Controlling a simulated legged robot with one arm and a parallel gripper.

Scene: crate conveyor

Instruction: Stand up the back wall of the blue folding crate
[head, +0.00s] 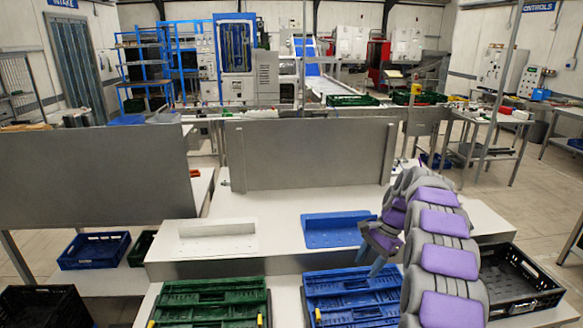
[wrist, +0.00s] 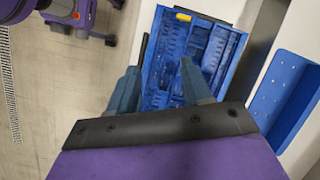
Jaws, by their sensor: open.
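The blue folding crate (head: 340,290) lies at the bottom centre of the head view, right of a green crate. Its walls look folded down flat, with a yellow latch (head: 318,316) at its near left. In the wrist view the blue crate (wrist: 215,50) fills the upper middle, its inner ribs showing and a yellow latch (wrist: 183,16) at its top edge. My gripper (head: 377,264) is above the crate's far right part in the head view. In the wrist view my gripper (wrist: 160,65) has its fingers apart and nothing between them. I cannot tell whether a finger touches the crate.
A green folding crate (head: 210,290) lies left of the blue one. Behind them, a blue bracket (head: 338,230) and a white bracket (head: 217,239) stand on the white bench (head: 270,226). A black crate (head: 515,280) is at the right. Metal panels (head: 308,154) rise behind.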

